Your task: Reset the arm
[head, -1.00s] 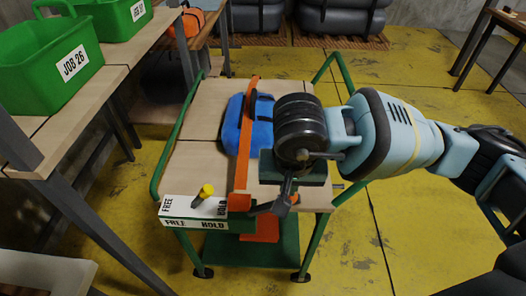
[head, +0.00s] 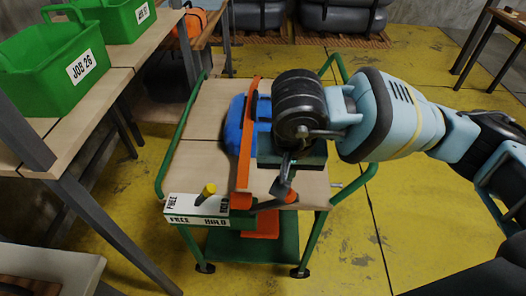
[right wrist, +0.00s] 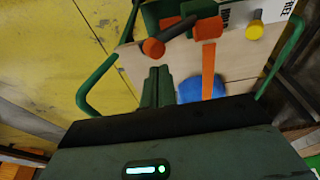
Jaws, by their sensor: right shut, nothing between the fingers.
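My right arm comes in from the right over a wheeled cart (head: 205,130). Its dark wrist hides part of the cart top. In the right wrist view my right gripper (right wrist: 158,88) has its dark green fingers together, with nothing between them. The fingers are apart from a dark lever with an orange end (right wrist: 153,47), which also shows in the head view (head: 290,196) at the cart's near edge. A long orange bar (head: 246,150) lies across the cart top over a blue bundle (head: 234,125). My left gripper is not in view.
A yellow knob (head: 208,190) stands on a block labelled FREE and HOLD (head: 182,208). Green bins (head: 50,80) stand on a bench at the left. A dark table (head: 495,50) is at the far right. Yellow floor right of the cart is open.

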